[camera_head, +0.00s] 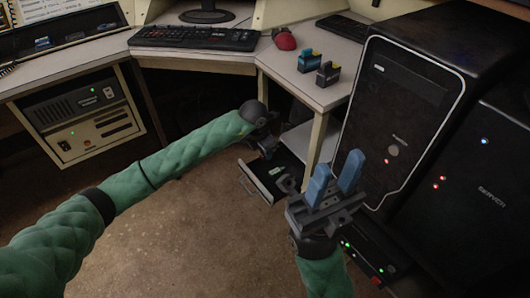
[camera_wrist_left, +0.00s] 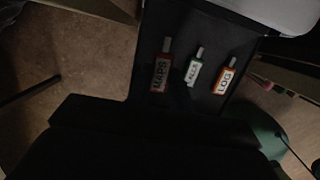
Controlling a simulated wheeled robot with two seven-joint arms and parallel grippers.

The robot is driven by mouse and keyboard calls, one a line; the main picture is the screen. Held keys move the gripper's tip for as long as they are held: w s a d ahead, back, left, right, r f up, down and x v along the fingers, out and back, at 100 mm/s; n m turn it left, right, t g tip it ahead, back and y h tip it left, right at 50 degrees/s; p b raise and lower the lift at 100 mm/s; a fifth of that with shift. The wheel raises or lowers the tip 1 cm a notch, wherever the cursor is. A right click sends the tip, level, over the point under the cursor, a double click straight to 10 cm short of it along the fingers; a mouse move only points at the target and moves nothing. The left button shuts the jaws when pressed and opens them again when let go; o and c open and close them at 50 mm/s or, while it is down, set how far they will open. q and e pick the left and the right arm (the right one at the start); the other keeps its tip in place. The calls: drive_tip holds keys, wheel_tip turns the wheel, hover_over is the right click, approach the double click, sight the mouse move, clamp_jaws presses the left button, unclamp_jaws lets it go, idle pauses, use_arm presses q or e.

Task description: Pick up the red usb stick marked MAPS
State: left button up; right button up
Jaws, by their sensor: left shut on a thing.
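The red usb stick marked MAPS (camera_wrist_left: 160,72) is centred in the left wrist view and looks larger than the sticks beside it. My left gripper (camera_head: 266,150) is above the open drawer (camera_head: 262,184) and is shut on the red stick. The fingers are lost in shadow in the wrist view, and the red stick is not made out in the head view. A white-and-green stick marked CALLS (camera_wrist_left: 194,70) and an orange stick marked LOG (camera_wrist_left: 226,78) lie in the dark drawer. My right gripper (camera_head: 335,178) is open and empty, blue fingers apart.
A desk with a keyboard (camera_head: 196,38), a red mouse (camera_head: 284,39) and two small boxes (camera_head: 318,66) stands behind the drawer. A black server cabinet (camera_head: 412,110) rises on the right. The brown floor (camera_head: 190,220) in front of the drawer is clear.

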use_arm(q)
drive_tip(key=shift+w+d+p+v, duration=0.15)
drive_tip(key=shift+p+v, duration=0.25)
drive_tip(key=shift+v, duration=0.35)
drive_tip(key=shift+w+d+p+v, duration=0.1)
drive_tip(key=shift+p+v, duration=0.25)
drive_tip(key=shift+v, duration=0.35)
drive_tip(key=shift+s+r, duration=0.1)
drive_tip(key=shift+r, duration=0.05)
